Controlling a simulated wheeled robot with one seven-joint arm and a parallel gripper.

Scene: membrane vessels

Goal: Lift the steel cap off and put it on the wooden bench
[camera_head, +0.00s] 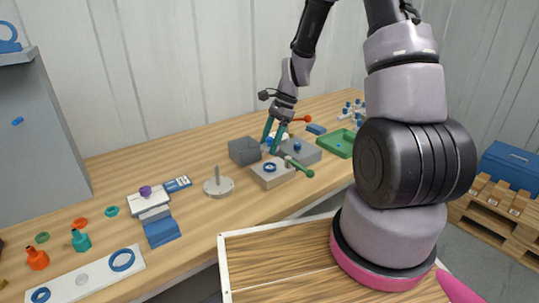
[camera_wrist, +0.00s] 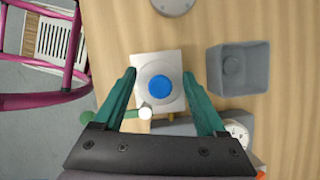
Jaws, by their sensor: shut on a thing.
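My gripper (camera_head: 273,143) has teal fingers and is above the bench at mid-picture in the head view. A pale square block (camera_head: 270,174) with a blue ring on top sits on the wooden bench (camera_head: 215,217) below the gripper. It also shows behind the blue face in the wrist view (camera_wrist: 144,60).
A grey open box (camera_head: 244,151) stands close by, left of the gripper. A round base with a peg (camera_head: 218,186) stands further left. A green handle (camera_head: 300,167) juts beside the block. A grey block (camera_head: 309,153) is at its right. Bare bench lies towards the front.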

